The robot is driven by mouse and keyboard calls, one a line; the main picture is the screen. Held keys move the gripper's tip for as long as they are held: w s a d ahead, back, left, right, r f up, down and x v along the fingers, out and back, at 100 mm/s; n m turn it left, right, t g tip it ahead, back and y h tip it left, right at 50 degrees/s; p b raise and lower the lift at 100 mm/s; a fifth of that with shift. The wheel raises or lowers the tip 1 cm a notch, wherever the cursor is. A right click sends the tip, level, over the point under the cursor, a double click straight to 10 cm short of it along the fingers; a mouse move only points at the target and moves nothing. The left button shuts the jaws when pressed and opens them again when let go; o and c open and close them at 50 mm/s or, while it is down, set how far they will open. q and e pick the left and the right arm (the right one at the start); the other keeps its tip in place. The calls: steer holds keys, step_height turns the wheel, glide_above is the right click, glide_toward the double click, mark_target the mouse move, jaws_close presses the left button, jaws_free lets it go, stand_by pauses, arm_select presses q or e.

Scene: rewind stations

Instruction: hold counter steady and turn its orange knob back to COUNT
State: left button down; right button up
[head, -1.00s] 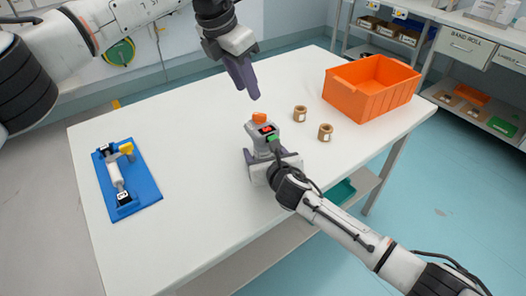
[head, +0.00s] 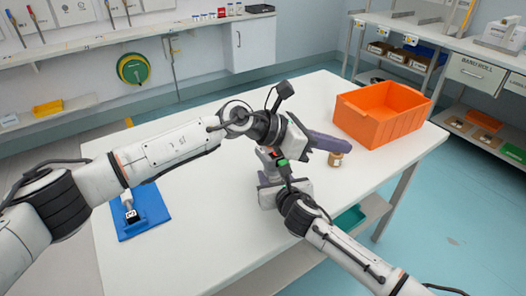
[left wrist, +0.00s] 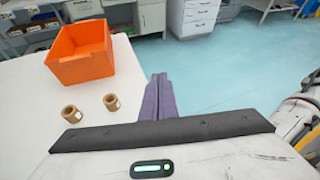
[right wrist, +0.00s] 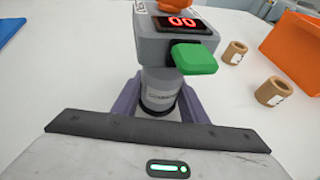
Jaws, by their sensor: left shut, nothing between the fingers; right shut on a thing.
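The counter is a grey block with a red display reading 00 and a green lever (right wrist: 193,57). Its body (right wrist: 150,46) stands upright on a round grey stem. Its orange knob (right wrist: 175,5) is cut off by the top edge of the right wrist view. My right gripper (right wrist: 158,100) is shut on the counter, its fingers either side of the stem. In the head view my left gripper (head: 328,143) hides the counter's top; only the green lever (head: 281,161) and a little of the body show. The left gripper's fingers (left wrist: 160,95) are together and empty, pointing over the table.
An orange bin (head: 388,113) stands at the table's back right. Two brown rolls (left wrist: 69,113) (left wrist: 111,102) lie between it and the counter. A blue board (head: 150,218) with a fixture is at the left, partly behind my left arm.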

arm_select(q)
steer(key=a+r+n+t, duration=0.3)
steer(key=a+n+t, duration=0.45)
steer(key=t, duration=0.35)
steer(key=s+a+f+n+t+y, duration=0.25)
steer(key=a+f+n+y, duration=0.2)
steer(key=a, duration=0.25)
steer(key=m+y, duration=0.1)
steer(key=y, duration=0.4)
glide_toward(262, 150)
steer(key=shift+t+h, duration=0.25)
steer(key=shift+h, duration=0.2)
steer(key=x, duration=0.2)
steer(key=r+x, duration=0.1)
steer(key=x, duration=0.4)
steer(key=shift+w+d+r, duration=0.15)
steer(key=shift+w+d, duration=0.1)
steer(key=shift+w, duration=0.05)
